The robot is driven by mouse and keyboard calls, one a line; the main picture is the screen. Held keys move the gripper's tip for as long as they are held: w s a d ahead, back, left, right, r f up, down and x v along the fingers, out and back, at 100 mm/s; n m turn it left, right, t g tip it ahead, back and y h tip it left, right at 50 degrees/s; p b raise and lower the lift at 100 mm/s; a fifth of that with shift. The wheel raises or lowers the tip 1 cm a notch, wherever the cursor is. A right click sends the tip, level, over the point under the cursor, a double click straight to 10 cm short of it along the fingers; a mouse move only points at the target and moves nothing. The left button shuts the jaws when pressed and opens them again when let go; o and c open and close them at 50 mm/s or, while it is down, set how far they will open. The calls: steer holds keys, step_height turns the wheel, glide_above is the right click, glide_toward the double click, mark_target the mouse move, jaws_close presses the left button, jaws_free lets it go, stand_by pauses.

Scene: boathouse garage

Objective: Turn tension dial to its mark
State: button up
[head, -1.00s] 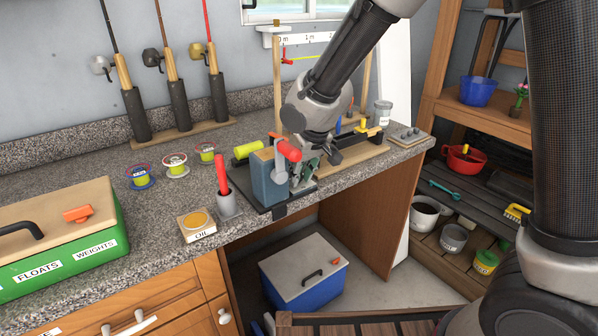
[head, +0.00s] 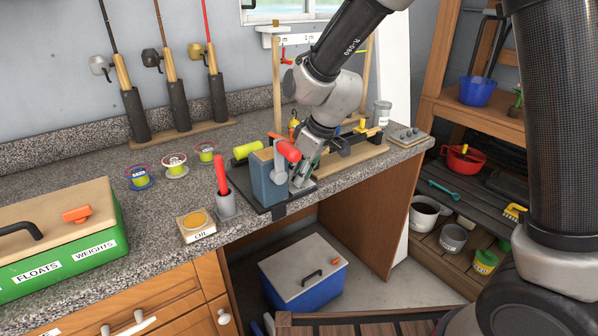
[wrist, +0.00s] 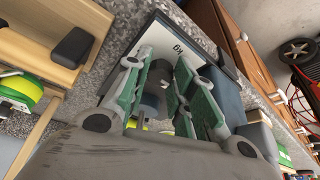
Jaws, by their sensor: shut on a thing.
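The tension dial shows in the wrist view as a dark round knob (wrist: 156,80) in front of a white face plate (wrist: 168,42) with "kg" lettering. My gripper (wrist: 162,90) has its green-padded fingers shut on the knob, one on each side. In the head view my gripper (head: 300,180) is low at the right side of the blue-grey line-winder block (head: 267,180), beside its red-handled crank (head: 288,150). The dial is hidden there behind the gripper and block. The mark and the dial's pointer cannot be made out.
A wooden rail (head: 350,158) runs to the right. The granite counter's front edge is close.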

stand_by(0.3)
steer(key=o, duration=0.8)
steer(key=shift+c, duration=0.2)
steer(key=v, duration=1.2)
steer(key=shift+d+f, duration=0.1)
